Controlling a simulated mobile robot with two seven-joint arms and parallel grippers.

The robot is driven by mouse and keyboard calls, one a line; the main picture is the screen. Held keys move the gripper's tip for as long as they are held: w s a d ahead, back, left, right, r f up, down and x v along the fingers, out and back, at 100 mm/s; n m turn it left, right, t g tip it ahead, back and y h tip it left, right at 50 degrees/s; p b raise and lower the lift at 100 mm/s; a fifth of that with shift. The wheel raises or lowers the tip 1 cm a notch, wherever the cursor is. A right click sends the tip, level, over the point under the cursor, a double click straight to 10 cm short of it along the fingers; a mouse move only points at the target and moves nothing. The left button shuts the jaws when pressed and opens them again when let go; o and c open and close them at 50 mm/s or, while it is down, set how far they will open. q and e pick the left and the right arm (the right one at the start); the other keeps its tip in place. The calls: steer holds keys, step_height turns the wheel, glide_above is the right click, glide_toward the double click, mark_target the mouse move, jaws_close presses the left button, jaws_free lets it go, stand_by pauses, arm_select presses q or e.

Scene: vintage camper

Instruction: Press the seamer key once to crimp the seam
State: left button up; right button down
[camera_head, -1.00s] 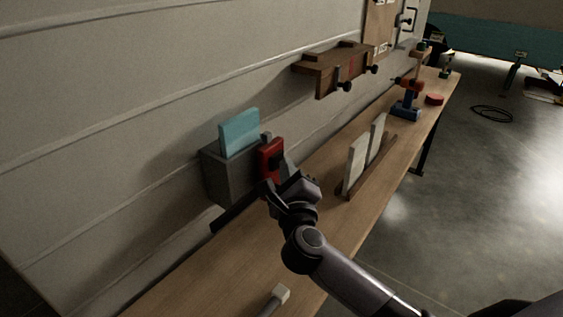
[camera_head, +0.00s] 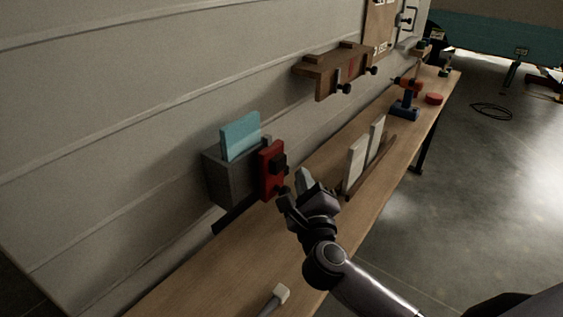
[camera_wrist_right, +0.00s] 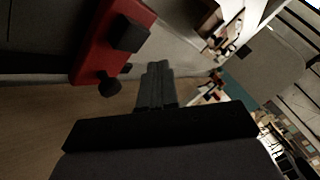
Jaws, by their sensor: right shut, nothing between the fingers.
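The seamer is a grey box (camera_head: 228,178) on the wall side of the bench, with a light-blue panel (camera_head: 240,136) standing in its top. A red plate (camera_head: 271,178) is on its front, with a black block-shaped key (camera_head: 279,163) and a dark knob below. In the right wrist view the red plate (camera_wrist_right: 101,55), the black key (camera_wrist_right: 129,34) and the knob (camera_wrist_right: 109,84) show at upper left. My right gripper (camera_head: 291,184) is just right of the red plate, apart from the key. Its fingers (camera_wrist_right: 155,80) are shut and empty. My left gripper is not in view.
The wooden bench (camera_head: 237,255) runs along the wall. White panels stand in a wooden rack (camera_head: 372,166) right of my gripper. A brown wall shelf (camera_head: 335,68) hangs above. A white-headed tool (camera_head: 280,294) lies at the near edge. A drill (camera_head: 405,103) stands farther back.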

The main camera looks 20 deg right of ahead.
steer(key=s, duration=0.1)
steer(key=s+d, duration=0.1)
steer(key=shift+s+d+p, duration=0.2)
steer(key=shift+s+p, duration=0.1)
steer(key=shift+p, duration=0.05)
steer(key=shift+r, duration=0.1)
stand_by(0.5)
